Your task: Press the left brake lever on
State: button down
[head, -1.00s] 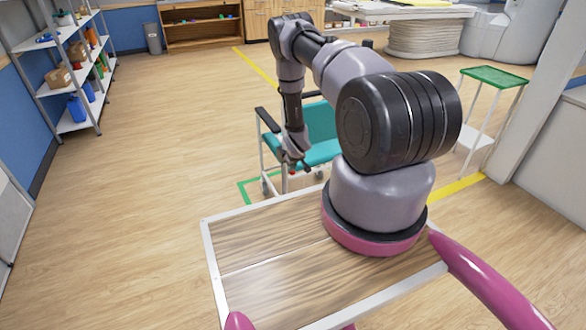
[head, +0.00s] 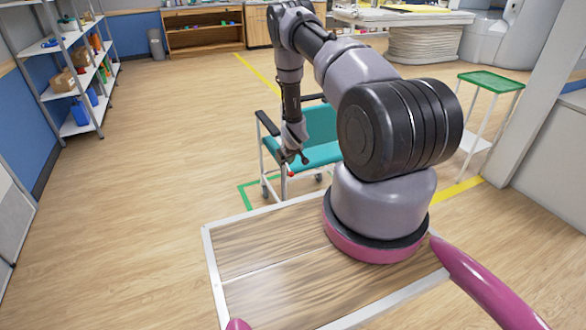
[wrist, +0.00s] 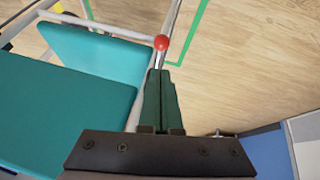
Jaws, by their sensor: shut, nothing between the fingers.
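A teal wheeled chair (head: 318,152) with a white frame and black armrests stands on the floor beyond my wooden deck. A lever with a red ball knob (head: 291,173) is on its near side; the red knob (wrist: 161,43) also shows in the wrist view on a metal rod. My gripper (head: 301,160) points down at the chair's near side, close to the knob. In the wrist view my gripper (wrist: 160,75) has its fingers together and empty, with the tips just below the knob in the picture. I cannot tell whether they touch it.
A green floor outline (head: 246,197) surrounds the chair. A stand with a green tray (head: 491,81) is at the right. A metal shelf (head: 82,70) stands at the left. The floor (head: 170,160) left of the chair is clear.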

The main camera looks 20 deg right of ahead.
jog(key=s+r, duration=0.5)
jog(key=s, duration=0.3)
jog(key=shift+a, duration=0.45)
